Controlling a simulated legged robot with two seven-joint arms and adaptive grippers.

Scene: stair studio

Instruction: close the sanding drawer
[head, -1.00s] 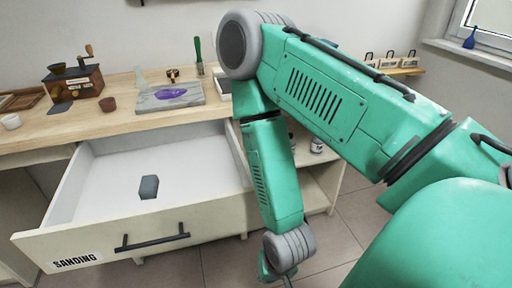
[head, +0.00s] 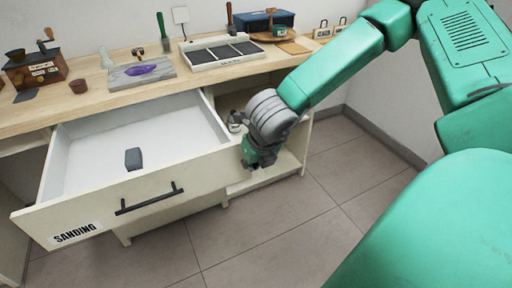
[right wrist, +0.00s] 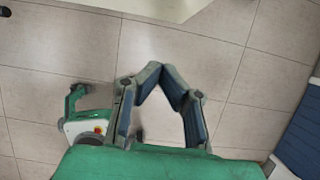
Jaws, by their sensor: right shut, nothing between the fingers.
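The sanding drawer (head: 178,187) is pulled well out of the workbench, with a black bar handle (head: 149,198) and a "SANDING" label on its pale front. A small dark grey block (head: 133,158) lies inside on the white bottom. My right gripper (head: 254,164) is near the right end of the drawer front, apart from the handle. In the right wrist view its fingers (right wrist: 164,72) meet at the tips with nothing between them, over the tiled floor. The drawer front's edge (right wrist: 150,6) seems to show at the top there. My left gripper is not in view.
The wooden benchtop (head: 90,100) holds a coffee grinder (head: 36,68), a grey slab with a purple patch (head: 142,72), a tray with dark panels (head: 222,50) and a blue box (head: 264,20). An open shelf (head: 270,172) is right of the drawer. The tiled floor in front is clear.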

